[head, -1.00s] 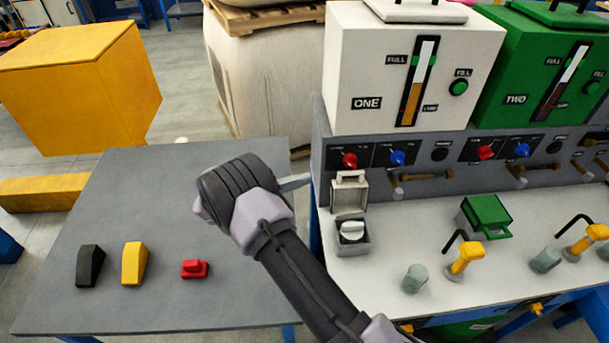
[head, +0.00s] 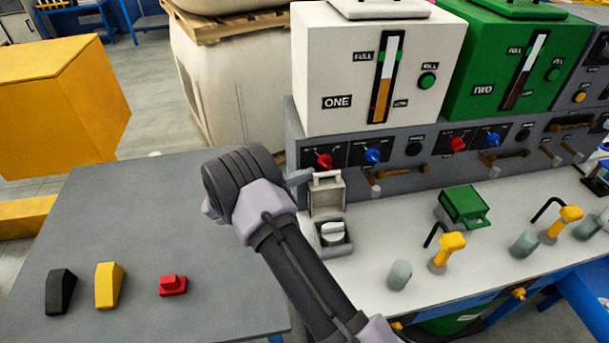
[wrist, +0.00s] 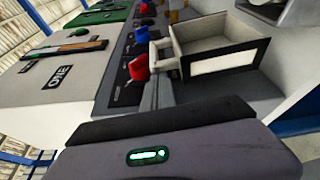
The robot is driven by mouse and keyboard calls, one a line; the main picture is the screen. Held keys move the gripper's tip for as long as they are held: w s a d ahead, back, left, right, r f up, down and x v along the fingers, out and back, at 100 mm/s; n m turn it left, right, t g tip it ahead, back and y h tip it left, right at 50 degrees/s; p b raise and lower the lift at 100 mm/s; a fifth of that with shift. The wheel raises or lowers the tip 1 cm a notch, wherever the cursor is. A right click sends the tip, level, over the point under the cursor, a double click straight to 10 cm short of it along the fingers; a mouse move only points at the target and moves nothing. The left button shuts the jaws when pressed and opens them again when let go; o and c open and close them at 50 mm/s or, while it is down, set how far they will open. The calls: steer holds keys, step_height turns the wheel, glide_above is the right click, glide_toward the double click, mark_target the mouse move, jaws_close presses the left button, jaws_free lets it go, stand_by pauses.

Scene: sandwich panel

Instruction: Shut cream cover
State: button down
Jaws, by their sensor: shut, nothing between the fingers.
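The cream cover (head: 327,196) stands open and upright on its hinge at the left end of the white panel. Below it is its grey box with a white knob (head: 333,233) inside. In the wrist view the cream cover (wrist: 218,45) shows close up as a hollow box with a handle. My gripper (head: 298,178) is shut and empty, with its tip just left of the cover's top handle. In the wrist view the gripper's fingers (wrist: 157,92) point toward the cover's handle side. I cannot tell whether they touch it.
A red knob (head: 323,161) and a blue knob (head: 373,155) sit on the upright panel behind the cover. A shut green cover (head: 463,206) and yellow levers (head: 449,249) stand to the right. The grey table (head: 120,215) at left holds black, yellow and red pieces.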

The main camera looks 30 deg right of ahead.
steer(key=s+a+f+m+h+b, duration=0.1)
steer(key=s+a+f+m+b, duration=0.1)
steer(key=s, duration=0.6)
steer(key=s+a+f+m+h+b, duration=0.1)
steer(key=s+a+f+m+b, duration=0.1)
steer(key=s, duration=0.7)
steer(key=shift+s+a+f+m+g, duration=0.3)
steer(key=shift+a+f+m, duration=0.25)
steer(key=shift+f+m, duration=0.95)
steer(key=shift+r+m, duration=0.4)
